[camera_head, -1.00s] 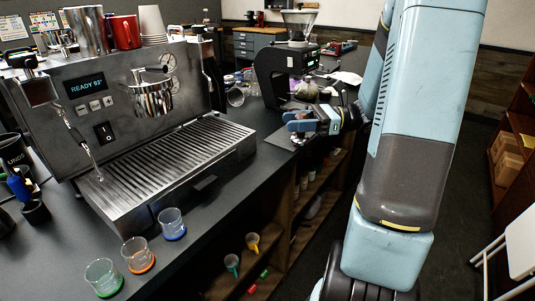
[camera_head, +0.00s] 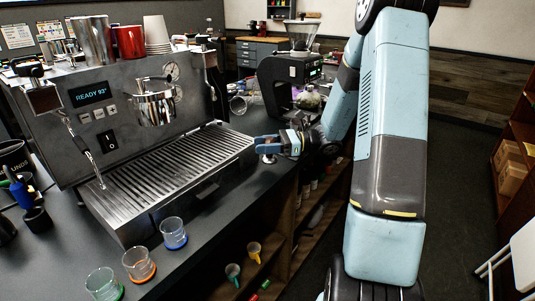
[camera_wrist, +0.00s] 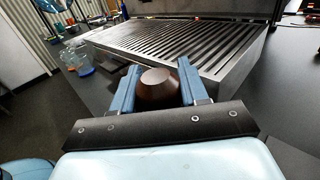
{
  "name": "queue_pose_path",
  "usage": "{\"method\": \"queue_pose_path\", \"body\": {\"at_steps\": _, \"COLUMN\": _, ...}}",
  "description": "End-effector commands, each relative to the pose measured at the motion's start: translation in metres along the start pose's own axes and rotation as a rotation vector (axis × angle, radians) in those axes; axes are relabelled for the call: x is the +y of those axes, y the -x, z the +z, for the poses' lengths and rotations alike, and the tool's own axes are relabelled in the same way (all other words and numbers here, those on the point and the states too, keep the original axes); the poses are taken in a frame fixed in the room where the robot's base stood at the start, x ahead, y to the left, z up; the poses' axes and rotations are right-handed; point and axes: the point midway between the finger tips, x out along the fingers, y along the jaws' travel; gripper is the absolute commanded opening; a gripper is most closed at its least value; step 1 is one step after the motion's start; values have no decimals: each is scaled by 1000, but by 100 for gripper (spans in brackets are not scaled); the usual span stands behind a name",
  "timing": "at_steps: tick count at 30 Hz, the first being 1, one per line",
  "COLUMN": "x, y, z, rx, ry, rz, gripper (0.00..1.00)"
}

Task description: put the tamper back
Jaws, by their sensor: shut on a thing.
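The tamper, seen as a round brown wooden handle (camera_wrist: 158,90), stands between the two blue fingers of my gripper (camera_wrist: 157,82) in the wrist view. The fingers are shut on it. In the head view my gripper (camera_head: 266,145) is over the counter, just right of the espresso machine's drip tray (camera_head: 190,165). A small metal part of the tamper (camera_head: 268,158) shows below the fingers. I cannot tell whether its base touches the counter.
The espresso machine (camera_head: 75,130) stands at the left. The grinder (camera_head: 285,75) stands behind my gripper. Three glasses on coloured coasters, one with a blue coaster (camera_head: 174,233), stand at the counter's front. Open shelves (camera_head: 290,240) are below. Some dark counter beside the drip tray is clear.

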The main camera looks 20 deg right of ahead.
Motion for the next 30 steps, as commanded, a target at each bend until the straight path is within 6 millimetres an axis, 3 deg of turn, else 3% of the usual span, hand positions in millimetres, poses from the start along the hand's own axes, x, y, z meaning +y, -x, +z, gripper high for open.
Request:
{"method": "queue_pose_path", "body": {"at_steps": 9, "x": -2, "y": -2, "z": -33, "rx": 0, "ry": -1, "rz": 0, "gripper": 0}}
{"method": "queue_pose_path", "body": {"at_steps": 19, "x": -2, "y": -2, "z": -35, "rx": 0, "ry": 0, "rz": 0, "gripper": 0}}
{"method": "queue_pose_path", "body": {"at_steps": 20, "x": -2, "y": -2, "z": -36, "rx": 1, "ry": 0, "rz": 0, "gripper": 45}}
{"method": "queue_pose_path", "body": {"at_steps": 23, "x": -2, "y": -2, "z": -35, "rx": 1, "ry": 0, "rz": 0, "gripper": 54}}
{"method": "queue_pose_path", "body": {"at_steps": 30, "x": -2, "y": -1, "z": -35, "rx": 1, "ry": 0, "rz": -1, "gripper": 54}}
